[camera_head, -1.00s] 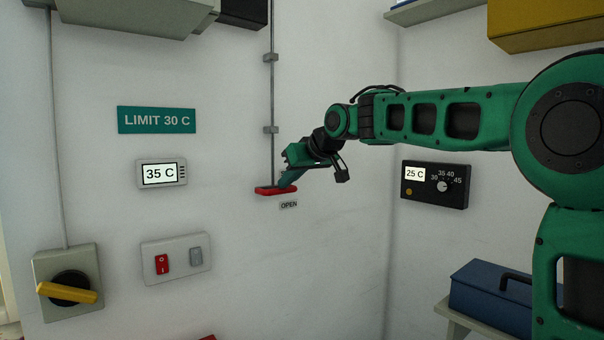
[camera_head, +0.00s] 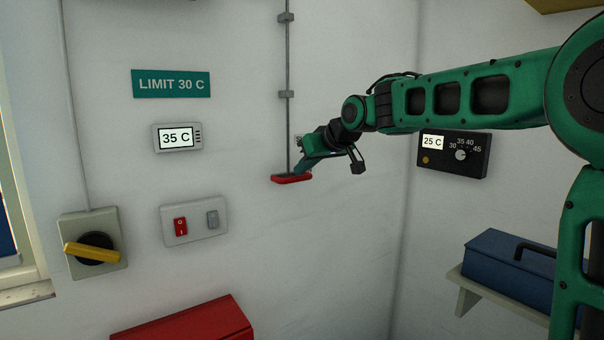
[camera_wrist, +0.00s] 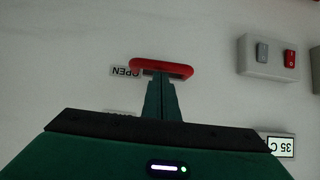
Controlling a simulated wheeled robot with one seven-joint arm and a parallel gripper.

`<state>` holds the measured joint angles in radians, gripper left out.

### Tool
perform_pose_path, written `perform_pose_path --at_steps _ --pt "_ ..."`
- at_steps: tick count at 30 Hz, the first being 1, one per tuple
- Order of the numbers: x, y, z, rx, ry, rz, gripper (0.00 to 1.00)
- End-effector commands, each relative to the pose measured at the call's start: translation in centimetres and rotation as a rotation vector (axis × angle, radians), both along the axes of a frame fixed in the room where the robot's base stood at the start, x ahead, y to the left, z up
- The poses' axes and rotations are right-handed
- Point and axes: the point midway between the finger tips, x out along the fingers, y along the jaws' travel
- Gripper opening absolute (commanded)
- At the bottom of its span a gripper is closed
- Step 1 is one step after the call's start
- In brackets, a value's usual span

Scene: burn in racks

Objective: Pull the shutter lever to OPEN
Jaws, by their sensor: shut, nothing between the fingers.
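The shutter lever's red handle (camera_head: 291,179) sits at the lower end of a thin vertical rod (camera_head: 288,60) on the white wall. In the wrist view, which is upside down, the red handle (camera_wrist: 160,68) is level with the OPEN label (camera_wrist: 125,71), which lies beside it. In the head view my gripper (camera_head: 303,168) hides that label. My gripper is shut, and its fingertips (camera_wrist: 160,77) meet the handle from its upper side. They seem to touch it; the exact contact is hard to see. A second label is partly hidden behind my gripper.
A LIMIT 30 C sign (camera_head: 171,84), a 35 C display (camera_head: 177,138), a switch plate (camera_head: 194,223) and a yellow rotary handle (camera_head: 93,253) are on the wall at left. A red box (camera_head: 185,322) is below. A dial panel (camera_head: 452,154) and blue toolbox (camera_head: 510,268) are at right.

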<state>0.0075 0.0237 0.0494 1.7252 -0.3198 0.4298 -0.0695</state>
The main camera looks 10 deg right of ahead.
Motion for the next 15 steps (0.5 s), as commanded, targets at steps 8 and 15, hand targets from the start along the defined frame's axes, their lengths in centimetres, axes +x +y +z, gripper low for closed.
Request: perform_pose_path --at_steps 8,15 --pt "-2.7 -1.2 4.8 0.001 -0.013 -0.001 0.0" --pt "-6.1 -2.6 7.4 0.001 -0.014 -0.001 0.0"
